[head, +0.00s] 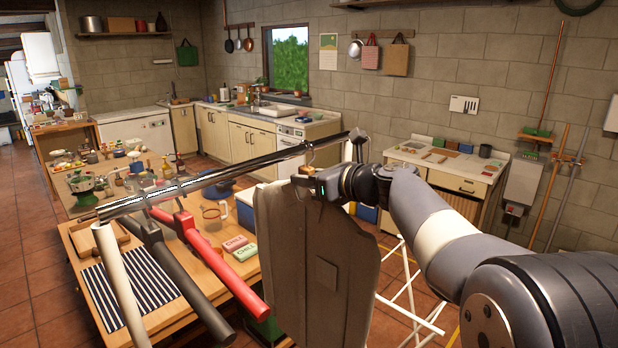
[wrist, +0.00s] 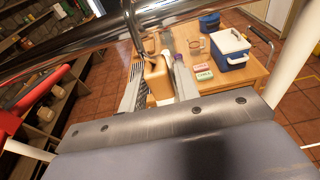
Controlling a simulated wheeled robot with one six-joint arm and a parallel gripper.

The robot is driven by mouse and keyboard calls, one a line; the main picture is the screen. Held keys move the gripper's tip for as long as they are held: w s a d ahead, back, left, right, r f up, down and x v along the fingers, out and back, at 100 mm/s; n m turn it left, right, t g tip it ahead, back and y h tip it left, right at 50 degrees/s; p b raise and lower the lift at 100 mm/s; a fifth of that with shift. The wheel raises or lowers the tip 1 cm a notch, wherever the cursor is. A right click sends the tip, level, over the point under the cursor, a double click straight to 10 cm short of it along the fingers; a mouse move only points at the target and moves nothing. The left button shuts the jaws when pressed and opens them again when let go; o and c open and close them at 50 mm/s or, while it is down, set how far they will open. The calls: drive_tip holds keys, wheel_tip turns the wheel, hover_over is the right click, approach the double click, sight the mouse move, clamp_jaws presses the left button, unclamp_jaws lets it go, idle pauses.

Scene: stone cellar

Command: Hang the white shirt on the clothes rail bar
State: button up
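The clothes rail bar (head: 235,172) is a shiny metal tube slanting across the head view; it also crosses the top of the wrist view (wrist: 70,48). My gripper (head: 308,186) is just below the bar, towards its far end. In the wrist view its fingers (wrist: 158,88) are closed on the wooden neck block of a hanger (wrist: 157,74). The hanger's metal hook (wrist: 138,32) rises at the bar; I cannot tell whether the bar bears it. A garment (head: 305,265) hangs below my gripper. It looks grey-brown, not white, in this light.
A black hanger (head: 165,255) and a red hanger (head: 205,255) hang nearer along the bar. A white upright (head: 120,280) stands at its near end. Behind is a wooden table (head: 140,325) with a striped cloth (head: 140,285), a glass mug (head: 214,215) and small boxes (head: 236,243).

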drive_tip(key=o, duration=0.3)
drive_tip(key=b+v, duration=0.2)
drive_tip(key=v, duration=0.9)
drive_tip(key=shift+b, duration=0.35)
drive_tip(key=shift+w+a, duration=0.1)
drive_tip(key=shift+w, duration=0.05)
drive_tip(key=p+x, duration=0.2)
drive_tip(key=x, duration=0.8)
drive_tip(key=shift+w+a+p, duration=0.2)
drive_tip(key=shift+a+p, duration=0.05)
drive_tip(key=shift+p, duration=0.15)
drive_tip(key=shift+w+r, duration=0.1)
drive_tip(key=shift+r, duration=0.35)
